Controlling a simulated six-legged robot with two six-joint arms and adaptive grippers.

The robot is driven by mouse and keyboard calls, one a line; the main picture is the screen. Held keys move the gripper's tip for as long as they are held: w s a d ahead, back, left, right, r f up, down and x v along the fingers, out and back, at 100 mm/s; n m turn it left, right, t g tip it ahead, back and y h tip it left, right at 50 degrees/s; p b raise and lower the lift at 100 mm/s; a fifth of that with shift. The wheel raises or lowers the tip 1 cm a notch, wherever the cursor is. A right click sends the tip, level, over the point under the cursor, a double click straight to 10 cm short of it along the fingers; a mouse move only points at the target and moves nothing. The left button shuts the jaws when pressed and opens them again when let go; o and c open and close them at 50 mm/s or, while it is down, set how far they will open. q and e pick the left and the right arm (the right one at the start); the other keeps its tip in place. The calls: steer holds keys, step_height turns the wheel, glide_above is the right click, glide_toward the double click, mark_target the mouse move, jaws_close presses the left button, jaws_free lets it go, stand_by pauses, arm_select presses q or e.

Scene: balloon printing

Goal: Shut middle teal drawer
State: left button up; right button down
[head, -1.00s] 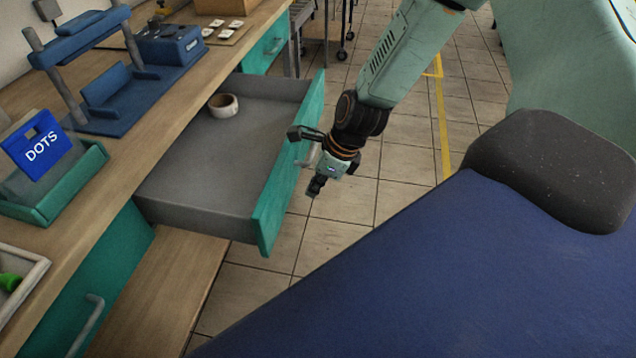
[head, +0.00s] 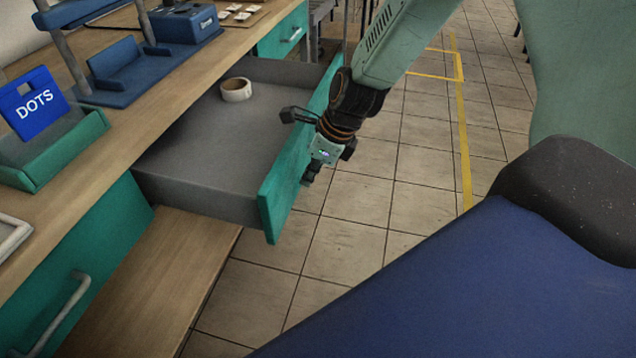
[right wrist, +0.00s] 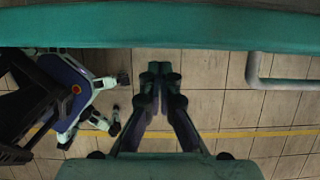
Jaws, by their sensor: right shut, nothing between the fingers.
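The teal drawer (head: 292,180) under the wooden worktop stands well open, its grey inside showing. A roll of tape (head: 236,90) lies in it towards the back. In the head view my right gripper (head: 311,176) is at the outer side of the drawer's teal front, pointing down. In the right wrist view its fingers (right wrist: 160,72) are together and empty. The top edge of the drawer front (right wrist: 150,27) crosses that view above the fingertips, and the grey handle (right wrist: 254,72) is to their right. I cannot tell whether the gripper touches the front. My left gripper is out of view.
A shut teal drawer (head: 85,262) with a grey handle is at the lower left; another teal front (head: 283,38) is farther back. On the worktop (head: 110,145) stand a blue stand and a green tray with a DOTS box. Tiled floor (head: 400,190) is free to the right.

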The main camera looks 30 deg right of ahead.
steer(key=shift+w+a+b, duration=0.35)
steer(key=shift+w+b, duration=0.1)
steer(key=shift+b, duration=0.05)
steer(key=shift+w+a, duration=0.1)
